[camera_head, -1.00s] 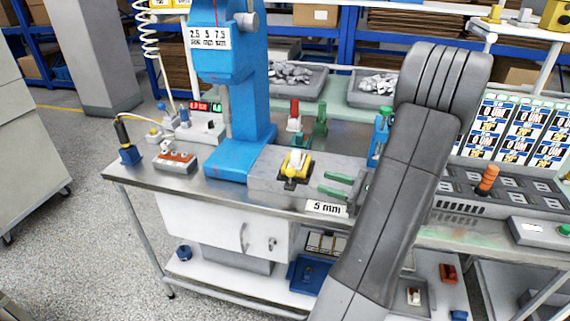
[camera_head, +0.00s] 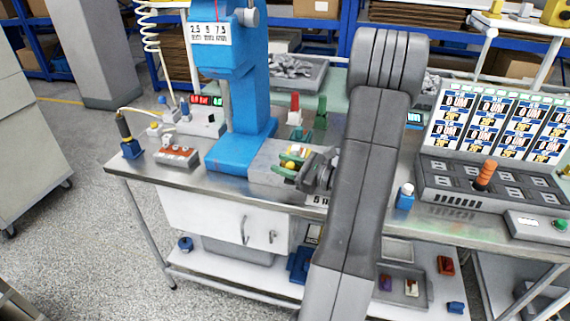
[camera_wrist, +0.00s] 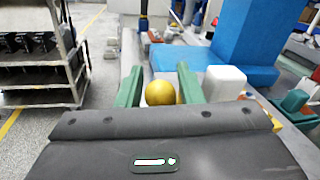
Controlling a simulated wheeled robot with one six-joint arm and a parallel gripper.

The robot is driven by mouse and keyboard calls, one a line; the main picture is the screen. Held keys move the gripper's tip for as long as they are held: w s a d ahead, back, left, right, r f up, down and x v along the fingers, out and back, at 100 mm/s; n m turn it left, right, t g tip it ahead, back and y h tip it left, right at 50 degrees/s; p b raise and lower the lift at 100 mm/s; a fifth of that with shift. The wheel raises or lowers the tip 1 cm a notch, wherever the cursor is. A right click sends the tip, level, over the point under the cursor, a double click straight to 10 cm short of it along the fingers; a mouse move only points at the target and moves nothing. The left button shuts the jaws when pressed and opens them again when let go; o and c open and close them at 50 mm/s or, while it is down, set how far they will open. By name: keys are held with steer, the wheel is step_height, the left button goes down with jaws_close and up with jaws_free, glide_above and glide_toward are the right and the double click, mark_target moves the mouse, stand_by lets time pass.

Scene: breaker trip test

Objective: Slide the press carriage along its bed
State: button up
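The blue press (camera_head: 240,148) stands on the bench with its grey bed (camera_head: 264,162) reaching right from its foot. The yellow carriage (camera_head: 302,152) with a white block on it sits on the bed, mostly hidden behind my gripper (camera_head: 284,165). In the wrist view, a round yellow knob (camera_wrist: 161,92) lies between the two green fingers of my gripper (camera_wrist: 159,84). The fingers look apart, one on each side of the knob, with narrow gaps. The white block (camera_wrist: 225,82) shows just right of the right finger, with the blue press behind.
A red-and-green pair of small fixtures (camera_head: 295,110) stands behind the bed. A grey socket strip (camera_head: 176,156) lies left of the press. A grey panel with an orange handle (camera_head: 486,174) and a small blue-and-white part (camera_head: 405,196) are to the right.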

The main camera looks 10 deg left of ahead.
steer(key=shift+c, duration=0.2)
jaws_close()
steer(key=shift+a, duration=0.15)
steer(key=s+b+x, duration=0.2)
steer(key=x, duration=0.8)
steer(key=s+a+b+x, duration=0.1)
steer(key=s+x, duration=0.1)
steer(key=x, duration=0.9)
steer(key=shift+a+b, duration=0.2)
steer(key=shift+b, duration=0.2)
